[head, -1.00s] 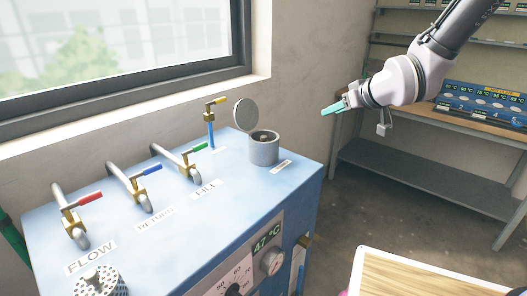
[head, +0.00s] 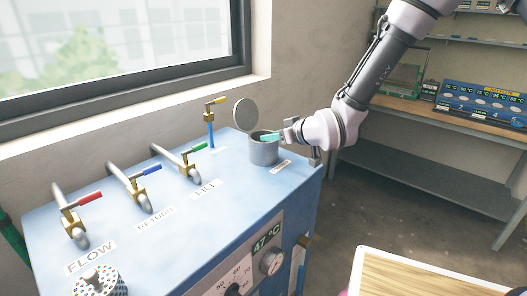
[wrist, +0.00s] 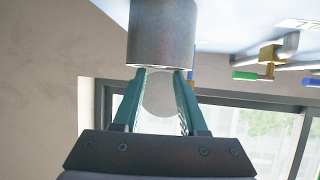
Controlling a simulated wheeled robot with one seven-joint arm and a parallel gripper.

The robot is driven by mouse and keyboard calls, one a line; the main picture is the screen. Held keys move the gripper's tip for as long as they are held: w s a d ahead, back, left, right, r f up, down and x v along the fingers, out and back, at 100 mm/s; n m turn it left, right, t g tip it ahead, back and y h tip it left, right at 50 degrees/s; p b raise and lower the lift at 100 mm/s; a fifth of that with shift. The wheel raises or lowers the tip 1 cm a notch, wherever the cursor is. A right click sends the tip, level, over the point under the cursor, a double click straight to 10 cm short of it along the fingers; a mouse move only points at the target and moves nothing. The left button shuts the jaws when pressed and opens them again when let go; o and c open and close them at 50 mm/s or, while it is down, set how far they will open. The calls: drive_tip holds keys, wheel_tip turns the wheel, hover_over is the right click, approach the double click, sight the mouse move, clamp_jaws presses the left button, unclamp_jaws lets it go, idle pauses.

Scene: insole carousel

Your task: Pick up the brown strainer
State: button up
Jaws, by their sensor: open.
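My gripper (head: 268,138) is open, its teal fingers at the mouth of a grey metal cylinder (head: 263,154) on the blue machine. In the wrist view, the two fingers (wrist: 160,72) stand apart at the rim of the cylinder (wrist: 162,35), with no object clearly seen between them. The cylinder's round lid (head: 245,115) stands open behind it and shows between the fingers in the wrist view (wrist: 165,101). I cannot make out a brown strainer; the inside of the cylinder is mostly hidden. A grey perforated cylinder (head: 98,283) sits at the machine's near left corner.
Valves with red (head: 89,198), blue (head: 149,169), green (head: 198,148) and yellow (head: 217,101) handles stand on the blue machine top (head: 215,217). A window and wall are behind. A workbench (head: 440,115) stands at right. A wooden-topped surface (head: 420,278) is at lower right.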

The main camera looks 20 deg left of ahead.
drive_tip(key=shift+x, duration=1.55)
clamp_jaws()
